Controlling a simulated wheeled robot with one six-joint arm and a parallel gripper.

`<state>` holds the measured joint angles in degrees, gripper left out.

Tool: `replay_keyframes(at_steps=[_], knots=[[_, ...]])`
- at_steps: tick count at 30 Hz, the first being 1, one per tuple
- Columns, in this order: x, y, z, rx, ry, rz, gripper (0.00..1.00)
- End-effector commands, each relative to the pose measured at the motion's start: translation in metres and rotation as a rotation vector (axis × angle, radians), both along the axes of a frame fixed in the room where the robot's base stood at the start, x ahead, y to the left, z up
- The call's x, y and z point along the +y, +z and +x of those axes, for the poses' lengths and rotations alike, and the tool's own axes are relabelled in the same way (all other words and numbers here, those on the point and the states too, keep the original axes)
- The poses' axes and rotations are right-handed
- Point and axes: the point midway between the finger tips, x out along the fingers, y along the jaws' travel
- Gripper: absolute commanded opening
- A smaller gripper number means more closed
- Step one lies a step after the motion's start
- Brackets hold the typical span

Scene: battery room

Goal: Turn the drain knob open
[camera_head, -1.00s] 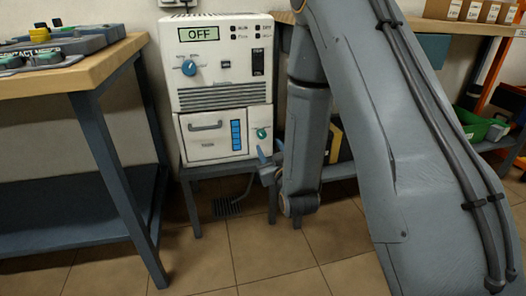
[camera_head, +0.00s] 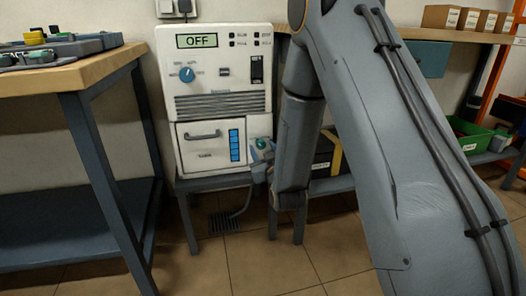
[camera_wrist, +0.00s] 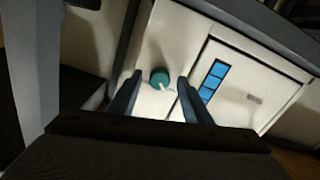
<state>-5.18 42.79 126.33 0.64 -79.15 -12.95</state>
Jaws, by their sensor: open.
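The drain knob (camera_head: 261,143) is a small green-teal knob low on the right of the white machine (camera_head: 222,104), beside the drawer panel with a blue level window. In the wrist view the knob (camera_wrist: 160,78) shows with a pale pointer, between and beyond the two fingertips. My gripper (camera_head: 260,156) is just in front of the knob and partly overlaps it in the head view. In the wrist view my gripper (camera_wrist: 157,90) is open, one finger on each side of the knob. I cannot tell whether the fingers touch it. The machine's display reads OFF.
A wooden-topped workbench (camera_head: 75,76) stands at the left. The machine rests on a dark stand (camera_head: 212,183), with a floor drain (camera_head: 224,222) and hose below. A green bin (camera_head: 474,140) and cardboard boxes (camera_head: 440,16) are at the right.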

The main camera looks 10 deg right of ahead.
Motion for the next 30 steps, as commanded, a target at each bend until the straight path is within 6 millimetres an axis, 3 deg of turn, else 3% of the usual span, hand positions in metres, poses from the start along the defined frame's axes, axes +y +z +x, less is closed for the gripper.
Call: replay_keyframes(at_steps=[4,12,22,30], knots=[[0.0,0.0002,-0.0002,0.0,0.0,0.0,0.45],[0.0001,0.0,-0.0004,0.0,0.0,0.0,0.03],[0.0002,0.0004,-0.0011,0.006,0.001,0.054,0.04],[0.0005,0.0014,-0.0016,0.022,0.0,0.233,0.04]])
